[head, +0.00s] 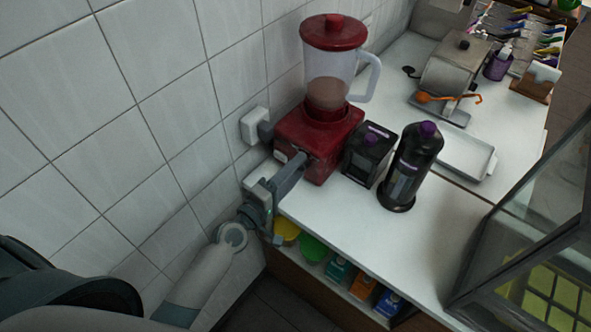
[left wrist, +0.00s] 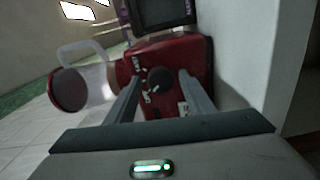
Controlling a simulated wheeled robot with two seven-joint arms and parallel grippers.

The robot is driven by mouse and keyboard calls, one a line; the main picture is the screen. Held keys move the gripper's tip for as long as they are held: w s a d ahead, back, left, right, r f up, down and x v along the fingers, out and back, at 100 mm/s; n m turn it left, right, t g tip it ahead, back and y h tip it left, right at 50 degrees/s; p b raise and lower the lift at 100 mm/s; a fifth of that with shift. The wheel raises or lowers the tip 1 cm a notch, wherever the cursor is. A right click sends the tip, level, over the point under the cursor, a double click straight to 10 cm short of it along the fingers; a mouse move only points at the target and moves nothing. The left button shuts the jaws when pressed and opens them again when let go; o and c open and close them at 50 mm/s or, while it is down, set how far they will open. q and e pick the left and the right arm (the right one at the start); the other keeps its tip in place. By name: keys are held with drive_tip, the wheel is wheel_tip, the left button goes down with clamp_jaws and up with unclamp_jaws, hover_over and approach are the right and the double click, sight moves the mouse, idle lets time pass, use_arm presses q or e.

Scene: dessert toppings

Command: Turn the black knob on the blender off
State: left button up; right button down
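The red blender (head: 318,138) stands on the white counter against the tiled wall, its clear jar (head: 330,80) part-filled with something brownish under a red lid. My left gripper (head: 297,161) reaches the blender's front face from the lower left. The black knob (left wrist: 159,80) shows in the left wrist view on the red base, with white markings around it; in the head view my gripper hides it. My left gripper is open in the left wrist view (left wrist: 160,86), one finger on each side of the knob. I cannot tell whether the fingers touch it. My right gripper is not in view.
A black box-shaped container (head: 368,152) and a dark bottle with a purple cap (head: 412,165) stand right of the blender. A wall socket (head: 254,126) is on its left. A glass case (head: 540,220) stands at the right. The front counter is clear.

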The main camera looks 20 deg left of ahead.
use_arm(q)
drive_tip(key=shift+s, duration=0.15)
drive_tip(key=shift+s+a+f, duration=0.15)
drive_tip(key=shift+s, duration=0.05)
drive_tip(key=b+v, duration=0.6)
drive_tip(key=v, duration=1)
drive_tip(key=shift+s, duration=0.35)
drive_tip(key=shift+a, duration=0.1)
